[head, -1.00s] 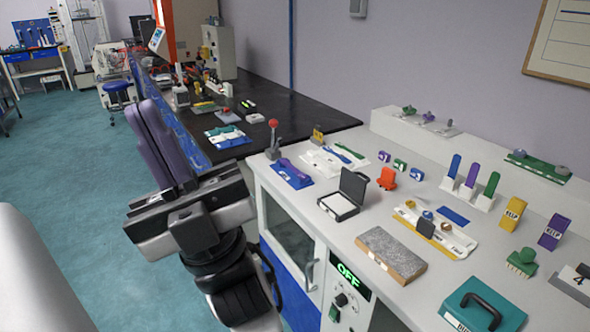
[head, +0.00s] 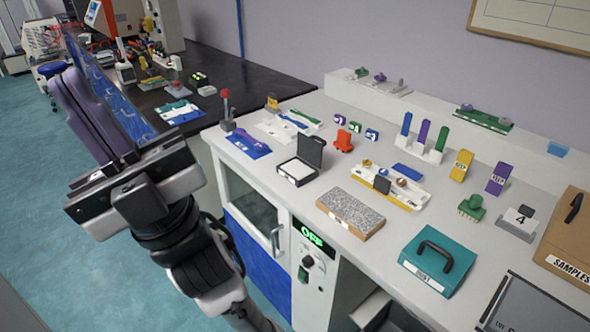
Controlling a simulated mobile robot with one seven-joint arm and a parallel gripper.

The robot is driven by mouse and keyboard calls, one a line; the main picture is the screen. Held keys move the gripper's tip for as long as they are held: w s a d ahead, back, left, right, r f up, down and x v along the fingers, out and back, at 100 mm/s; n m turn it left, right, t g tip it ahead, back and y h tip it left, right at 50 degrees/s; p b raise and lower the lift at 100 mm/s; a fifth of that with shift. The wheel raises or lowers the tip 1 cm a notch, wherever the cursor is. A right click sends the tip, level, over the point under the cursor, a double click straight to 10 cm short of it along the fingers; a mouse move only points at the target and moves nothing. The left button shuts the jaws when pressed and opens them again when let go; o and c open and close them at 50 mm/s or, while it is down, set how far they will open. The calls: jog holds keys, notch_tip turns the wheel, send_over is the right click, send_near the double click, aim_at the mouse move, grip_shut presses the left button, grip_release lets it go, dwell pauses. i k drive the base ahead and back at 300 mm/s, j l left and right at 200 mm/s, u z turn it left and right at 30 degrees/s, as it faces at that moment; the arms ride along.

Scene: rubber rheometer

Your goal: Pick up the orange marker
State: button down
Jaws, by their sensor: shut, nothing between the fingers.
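A small orange-red piece (head: 343,139) stands on the white bench top (head: 290,222), behind the open black case. It is too small to tell for sure whether it is the orange marker; no other small orange item on this bench stands out. My gripper (head: 72,78) is at the left, with its two purple fingers close together and pointing up and left. It is empty and shut. It is in front of the bench and well apart from the orange-red piece.
An open black case (head: 302,160), a granite-like slab (head: 350,214) and a white-and-yellow tray (head: 412,200) stand between the bench's front edge and the back. A teal box (head: 437,262) and a tan SAMPLES case (head: 572,235) are at the right. Three coloured uprights stand behind.

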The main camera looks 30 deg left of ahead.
aim_at(343, 142)
jog(key=j+z, duration=0.35)
jog(key=j, duration=0.75)
jog(key=j+z, duration=0.3)
jog(key=j, duration=0.8)
